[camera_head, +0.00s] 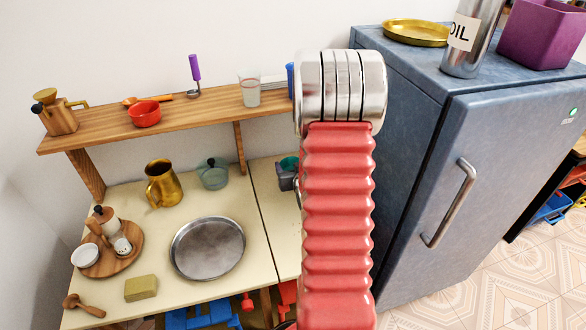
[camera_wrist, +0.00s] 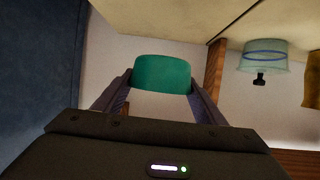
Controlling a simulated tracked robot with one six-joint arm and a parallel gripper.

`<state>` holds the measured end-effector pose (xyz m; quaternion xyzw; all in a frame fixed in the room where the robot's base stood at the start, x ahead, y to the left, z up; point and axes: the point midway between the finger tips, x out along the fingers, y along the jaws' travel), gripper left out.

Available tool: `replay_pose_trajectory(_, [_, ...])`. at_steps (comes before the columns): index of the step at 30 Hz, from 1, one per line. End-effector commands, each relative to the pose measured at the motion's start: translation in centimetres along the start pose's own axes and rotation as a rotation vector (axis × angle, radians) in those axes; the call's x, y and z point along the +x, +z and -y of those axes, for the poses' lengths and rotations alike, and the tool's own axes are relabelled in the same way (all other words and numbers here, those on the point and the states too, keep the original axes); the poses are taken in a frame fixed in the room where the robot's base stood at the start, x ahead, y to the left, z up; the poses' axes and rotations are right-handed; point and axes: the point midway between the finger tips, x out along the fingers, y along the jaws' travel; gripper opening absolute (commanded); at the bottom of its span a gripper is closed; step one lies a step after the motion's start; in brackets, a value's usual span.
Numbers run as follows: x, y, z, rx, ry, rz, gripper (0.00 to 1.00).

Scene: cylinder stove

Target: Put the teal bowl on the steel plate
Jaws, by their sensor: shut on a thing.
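The teal bowl (camera_wrist: 162,74) is between the two fingers of my gripper (camera_wrist: 160,88) in the wrist view, and the fingers are shut on it. In the head view a bit of the teal bowl (camera_head: 288,163) shows at the left of my red arm, by my dark gripper (camera_head: 285,178). The arm hides much of the gripper there. The steel plate (camera_head: 207,248) is a round grey plate lying flat on the cream counter, left of my gripper and nearer the front. Nothing lies on it.
A glass pot (camera_head: 213,174) and a brass jug (camera_head: 163,185) stand behind the plate. A round wooden board (camera_head: 112,262) with small items is left of it, and a sponge (camera_head: 141,288) lies in front. A wooden shelf (camera_head: 190,108) runs above. A blue-grey fridge (camera_head: 440,180) stands right.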

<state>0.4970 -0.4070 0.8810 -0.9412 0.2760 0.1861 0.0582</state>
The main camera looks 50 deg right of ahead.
Motion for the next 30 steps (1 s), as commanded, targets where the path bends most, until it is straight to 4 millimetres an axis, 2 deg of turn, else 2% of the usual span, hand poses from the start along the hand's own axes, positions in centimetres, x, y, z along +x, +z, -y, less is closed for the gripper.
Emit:
replay_pose_trajectory(5, [-0.1, -1.1, 4.5, -0.027, -0.052, -0.002, 0.42])
replay_pose_trajectory(14, [-1.5, -3.1, 14.5, -0.081, -0.168, -0.004, 0.42])
replay_pose_trajectory(23, [-4.6, -4.1, 24.3, -0.133, -0.289, -0.003, 0.42])
replay_pose_trajectory(30, [-8.1, -4.6, 31.7, -0.169, -0.387, -0.003, 0.42])
